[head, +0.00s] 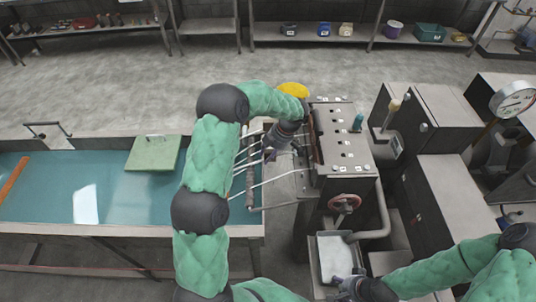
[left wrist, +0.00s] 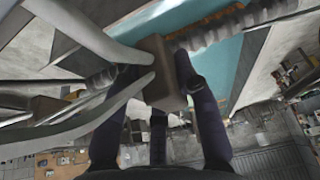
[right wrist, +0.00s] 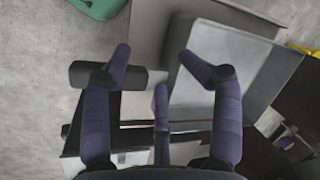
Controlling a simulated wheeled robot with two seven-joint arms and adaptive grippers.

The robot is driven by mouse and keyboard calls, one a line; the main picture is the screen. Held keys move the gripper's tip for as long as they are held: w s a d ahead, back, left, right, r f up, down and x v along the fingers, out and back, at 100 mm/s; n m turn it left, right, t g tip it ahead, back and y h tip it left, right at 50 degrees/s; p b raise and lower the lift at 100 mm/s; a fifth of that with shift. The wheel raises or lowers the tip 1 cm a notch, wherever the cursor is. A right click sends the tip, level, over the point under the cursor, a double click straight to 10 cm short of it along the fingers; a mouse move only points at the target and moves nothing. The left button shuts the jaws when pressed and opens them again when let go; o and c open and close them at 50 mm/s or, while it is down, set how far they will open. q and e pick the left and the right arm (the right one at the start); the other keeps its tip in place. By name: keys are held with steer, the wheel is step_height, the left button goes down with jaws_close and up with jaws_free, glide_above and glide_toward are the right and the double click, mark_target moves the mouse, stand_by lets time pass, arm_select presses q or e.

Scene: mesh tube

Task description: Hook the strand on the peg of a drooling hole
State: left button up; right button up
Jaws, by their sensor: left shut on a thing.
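Several pale strands (head: 285,178) run from the left side of the grey machine head (head: 345,135) toward the water bath. My left gripper (head: 272,150) is beside that side, among the strands. In the left wrist view my left gripper (left wrist: 160,70) is shut on a small brown block (left wrist: 166,88); two thick pale strands (left wrist: 95,40) reach up to it. I cannot tell whether they are fixed to it. The drooling hole and its peg are not clear in any view. My right gripper (head: 345,287) is low at the front; the right wrist view shows it (right wrist: 157,62) open and empty.
The blue-green water bath (head: 120,200) lies left, with a green plate (head: 153,153) on its edge. A pale tray (head: 333,262) stands below the machine, near my right gripper. A handwheel (head: 345,203) and bent pipe are above it. Grey cabinets and a gauge (head: 513,99) stand right.

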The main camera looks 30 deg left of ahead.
arm_select(q)
steer(key=shift+f, duration=0.1)
arm_select(e)
steer(key=shift+s+f, duration=0.1)
steer(key=shift+f, duration=0.1)
arm_select(q)
steer(key=o, duration=1.1)
steer(key=shift+c, duration=0.2)
steer(key=v, duration=0.6)
steer(key=shift+r, duration=0.35)
steer(key=shift+w+d+r, duration=0.2)
steer(key=shift+w+r, duration=0.05)
steer(key=shift+r, duration=0.45)
arm_select(e)
steer(key=shift+a, duration=0.1)
arm_select(q)
steer(key=shift+r, duration=0.1)
arm_select(e)
steer(key=shift+r, duration=0.15)
